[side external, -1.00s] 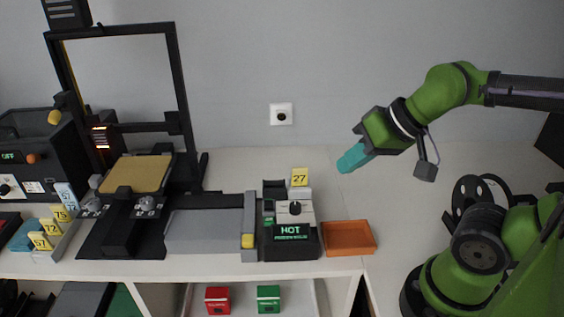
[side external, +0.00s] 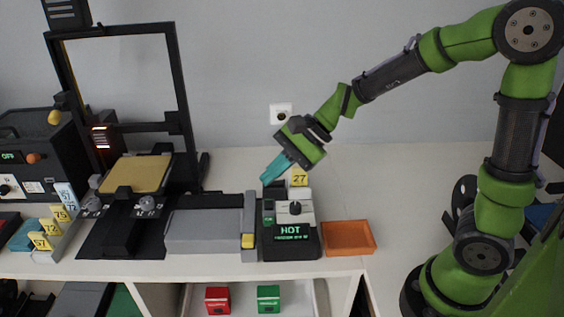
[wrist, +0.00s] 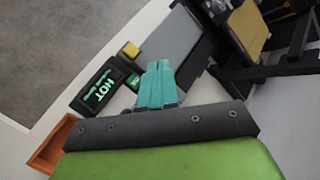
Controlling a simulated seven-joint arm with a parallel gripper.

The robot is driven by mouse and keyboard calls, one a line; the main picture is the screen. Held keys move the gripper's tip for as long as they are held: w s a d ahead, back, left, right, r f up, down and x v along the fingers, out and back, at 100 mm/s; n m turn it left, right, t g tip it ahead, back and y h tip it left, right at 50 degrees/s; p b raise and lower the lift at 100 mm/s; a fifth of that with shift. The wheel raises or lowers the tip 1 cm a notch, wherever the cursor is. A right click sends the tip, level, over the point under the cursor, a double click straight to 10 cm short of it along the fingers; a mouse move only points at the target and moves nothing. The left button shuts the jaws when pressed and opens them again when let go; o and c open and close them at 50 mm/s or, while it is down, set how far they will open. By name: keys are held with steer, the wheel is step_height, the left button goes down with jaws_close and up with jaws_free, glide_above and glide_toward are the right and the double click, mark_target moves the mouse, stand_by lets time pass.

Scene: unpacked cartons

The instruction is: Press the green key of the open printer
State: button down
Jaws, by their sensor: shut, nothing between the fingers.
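The open printer (side external: 180,88) is a black upright frame with a yellow bed (side external: 140,174), at the left of the side view. A dark control box with a lit HOT display (side external: 290,231) stands to its right, and the display also shows in the wrist view (wrist: 98,91). A small green patch (wrist: 133,82), perhaps the green key, shows beside the display in the wrist view. My gripper (side external: 266,181) has teal fingers, shut and empty, pointing down-left above the back of the control box. Its fingertips (wrist: 158,66) appear near the green patch in the wrist view, with the gap unclear.
A yellow number 27 tag (side external: 299,179) stands behind the control box. An orange tray (side external: 348,238) lies to its right. A grey bar with a yellow end (side external: 248,241) is at its left. Red (side external: 217,300) and green (side external: 268,299) boxes sit below the counter.

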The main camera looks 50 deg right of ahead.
mark_target(274, 219)
stand_by(0.4)
steer(key=shift+f, duration=4.3)
steer(key=shift+f, duration=0.45)
